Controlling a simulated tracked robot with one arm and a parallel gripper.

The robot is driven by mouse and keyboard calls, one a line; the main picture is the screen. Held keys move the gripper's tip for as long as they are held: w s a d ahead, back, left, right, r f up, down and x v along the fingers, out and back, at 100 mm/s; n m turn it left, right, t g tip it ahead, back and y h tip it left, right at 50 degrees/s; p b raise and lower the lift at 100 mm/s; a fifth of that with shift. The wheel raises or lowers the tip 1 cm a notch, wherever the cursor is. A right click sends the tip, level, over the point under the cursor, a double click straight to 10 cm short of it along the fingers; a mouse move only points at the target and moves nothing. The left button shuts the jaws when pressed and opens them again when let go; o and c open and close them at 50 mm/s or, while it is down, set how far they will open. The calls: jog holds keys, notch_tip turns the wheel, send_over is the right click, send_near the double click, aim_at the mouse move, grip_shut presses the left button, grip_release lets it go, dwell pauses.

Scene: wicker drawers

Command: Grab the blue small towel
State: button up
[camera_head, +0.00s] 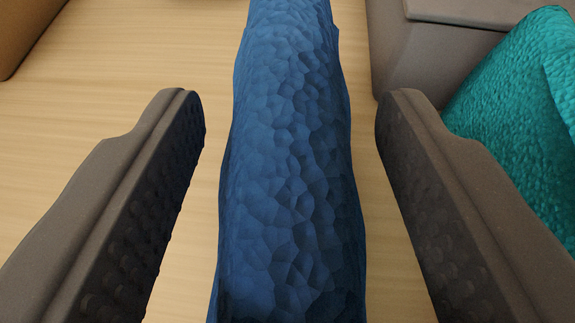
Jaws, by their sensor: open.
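The blue small towel (290,165) is a long dark blue strip with a bumpy texture. It runs from the top to the bottom edge of the view, over a pale wood surface. My gripper (290,110) is open, with one finger on each side of the towel. The towel's ends are cut off by the frame.
A teal textured cloth (520,120) lies at the right, partly behind my right finger. A grey-brown box-like object (425,60) stands at the upper right. A brown object (25,35) is at the upper left corner. The pale wood surface (110,75) is bare at the left.

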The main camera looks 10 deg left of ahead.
jog(key=shift+c, duration=0.3)
grip_shut()
